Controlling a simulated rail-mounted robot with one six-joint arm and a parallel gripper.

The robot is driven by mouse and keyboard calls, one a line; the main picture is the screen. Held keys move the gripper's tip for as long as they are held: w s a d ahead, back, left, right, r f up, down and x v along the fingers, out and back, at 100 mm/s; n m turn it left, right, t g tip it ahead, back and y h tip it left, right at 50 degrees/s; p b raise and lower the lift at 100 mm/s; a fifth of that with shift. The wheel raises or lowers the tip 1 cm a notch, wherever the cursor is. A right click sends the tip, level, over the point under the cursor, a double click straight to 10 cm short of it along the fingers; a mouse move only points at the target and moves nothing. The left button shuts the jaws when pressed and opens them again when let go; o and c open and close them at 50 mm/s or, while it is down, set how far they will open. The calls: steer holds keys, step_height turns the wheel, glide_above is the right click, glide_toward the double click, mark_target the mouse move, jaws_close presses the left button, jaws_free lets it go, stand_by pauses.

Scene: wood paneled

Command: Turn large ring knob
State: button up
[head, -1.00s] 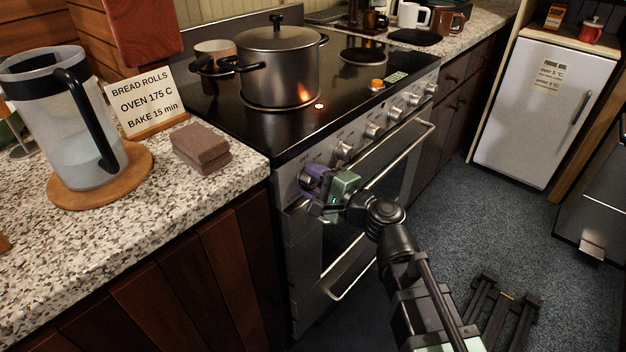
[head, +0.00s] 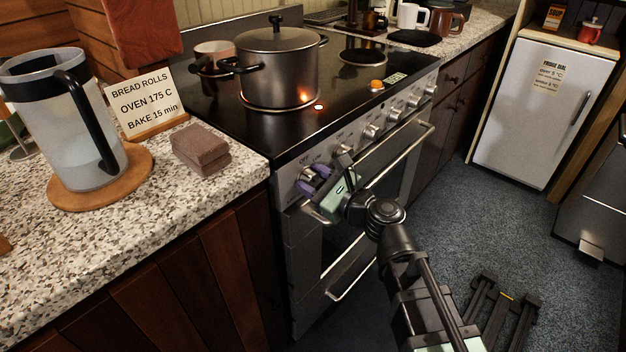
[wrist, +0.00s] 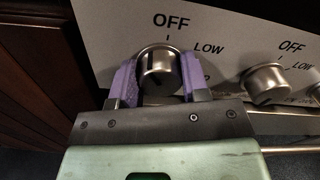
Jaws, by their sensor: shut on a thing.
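My gripper (head: 316,184) is at the leftmost knob (head: 308,173) on the stove's front panel. In the wrist view its purple fingers (wrist: 156,82) are shut on this silver, round knob (wrist: 158,66), one on each side. An OFF mark shows above the knob and LOW to its upper right. The lower marks are partly hidden by the right finger. I cannot read which ring the held knob belongs to.
More knobs (head: 373,130) run along the panel to the right. The oven handle (head: 405,150) juts out below them. A speckled counter (head: 225,192) with a pitcher (head: 88,120) and a recipe sign (head: 143,102) is at the left. Open floor (head: 440,235) lies to the right.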

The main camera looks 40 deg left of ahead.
steer(key=m, duration=0.3)
steer(key=shift+m, duration=0.3)
stand_by(0.5)
steer(key=o, duration=0.9)
steer(key=shift+o, duration=0.2)
steer(key=s+d, duration=0.1)
steer(key=d, duration=0.9)
steer(key=shift+d, duration=0.4)
steer(key=shift+s, duration=0.1)
